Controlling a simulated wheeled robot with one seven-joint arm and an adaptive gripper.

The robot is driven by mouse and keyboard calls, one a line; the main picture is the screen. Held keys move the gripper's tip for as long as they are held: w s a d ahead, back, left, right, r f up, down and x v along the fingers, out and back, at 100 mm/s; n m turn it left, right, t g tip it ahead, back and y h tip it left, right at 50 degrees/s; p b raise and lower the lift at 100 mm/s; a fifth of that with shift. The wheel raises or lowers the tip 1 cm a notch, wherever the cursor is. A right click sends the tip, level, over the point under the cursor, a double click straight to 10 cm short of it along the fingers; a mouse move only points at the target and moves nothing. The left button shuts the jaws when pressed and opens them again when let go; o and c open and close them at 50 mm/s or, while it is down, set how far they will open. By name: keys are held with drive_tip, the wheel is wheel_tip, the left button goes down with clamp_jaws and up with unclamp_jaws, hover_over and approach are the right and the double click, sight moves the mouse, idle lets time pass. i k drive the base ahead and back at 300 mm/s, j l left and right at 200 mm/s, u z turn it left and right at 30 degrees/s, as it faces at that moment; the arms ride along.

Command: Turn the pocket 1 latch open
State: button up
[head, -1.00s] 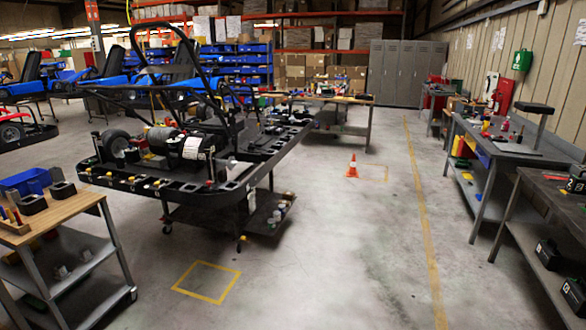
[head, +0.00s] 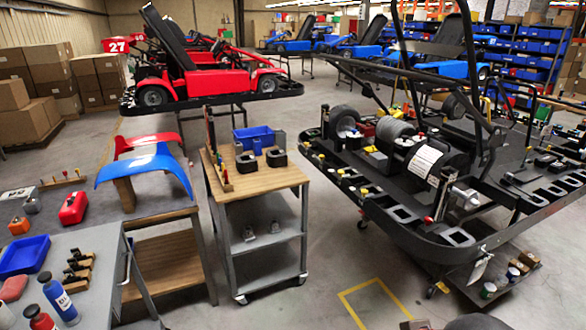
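The black kart frame (head: 400,212) stands at the right in the head view, raised on a stand. Pockets and small fittings with yellow, red and pale tops (head: 366,190) line its near rim. Larger dark open pockets (head: 455,236) sit near its front corner. The fittings are too small to tell which is the pocket 1 latch, or how it is turned. A silver cylindrical part (head: 464,196) stands near that corner. My gripper is not in view.
A wood-topped cart (head: 262,182) with a blue bin (head: 254,138) stands left of the kart frame. A grey table (head: 80,262) with bottles fills the lower left. A red kart (head: 205,80) stands behind. Clear floor with a yellow outline (head: 375,296) lies between cart and frame.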

sight(364, 192)
drive_tip(key=i+j+u, duration=0.15)
drive_tip(key=i+u, duration=0.25)
drive_tip(key=i, duration=0.3)
drive_tip(key=i+u, duration=0.4)
drive_tip(key=i, duration=0.3)
drive_tip(key=i+l+u, duration=0.35)
drive_tip(key=i, duration=0.35)
drive_tip(key=i+j+z, duration=0.35)
drive_tip(key=i, duration=0.2)
drive_tip(key=i+j+z, duration=0.35)
drive_tip(key=i, duration=0.2)
drive_tip(key=z, duration=3.35)
